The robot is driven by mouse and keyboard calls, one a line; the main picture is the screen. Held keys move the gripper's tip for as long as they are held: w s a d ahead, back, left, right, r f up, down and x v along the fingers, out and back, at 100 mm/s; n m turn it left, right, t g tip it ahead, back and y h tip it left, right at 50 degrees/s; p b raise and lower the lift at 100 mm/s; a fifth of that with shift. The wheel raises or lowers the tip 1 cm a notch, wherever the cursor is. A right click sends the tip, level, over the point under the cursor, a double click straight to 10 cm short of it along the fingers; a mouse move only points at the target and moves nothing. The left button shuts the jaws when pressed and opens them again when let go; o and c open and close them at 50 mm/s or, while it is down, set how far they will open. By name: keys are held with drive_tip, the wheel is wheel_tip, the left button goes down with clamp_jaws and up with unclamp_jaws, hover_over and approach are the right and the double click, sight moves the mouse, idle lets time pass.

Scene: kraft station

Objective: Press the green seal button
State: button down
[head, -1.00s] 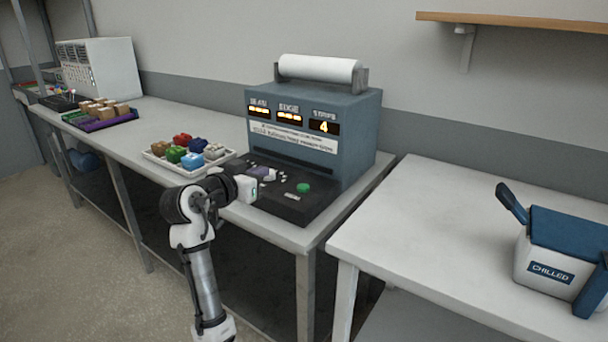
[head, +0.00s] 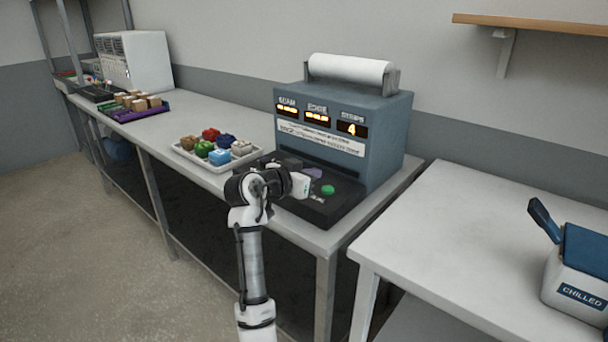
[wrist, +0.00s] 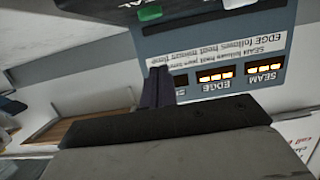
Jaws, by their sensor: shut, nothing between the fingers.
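The green seal button (head: 327,190) is a round green cap on the dark control deck (head: 325,211) at the front of the blue-grey sealing machine (head: 385,140). In the wrist view the green button (wrist: 150,13) shows at the top edge, upside down, cut off by the frame. My gripper (head: 306,186) is over the deck, just left of the button in the head view, with a visible gap between them in the picture. In the wrist view its fingers (wrist: 158,86) are together and hold nothing. The height of the fingertips above the deck is hard to tell.
The machine's lit displays (head: 318,117) stand behind the deck. A white tray of coloured blocks (head: 191,158) lies to the left. A separate table (head: 430,235) with a chilled box (head: 577,285) is to the right, its near surface clear.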

drive_tip(key=p, duration=0.1)
hover_over(322, 195)
drive_tip(key=shift+d+f, duration=0.1)
drive_tip(key=shift+f, duration=0.75)
wheel_tip(322, 195, down, 2)
drive_tip(key=shift+s+f+p, duration=0.1)
drive_tip(key=shift+f+p, duration=0.05)
drive_tip(key=shift+p, duration=0.35)
drive_tip(key=shift+f, duration=0.6)
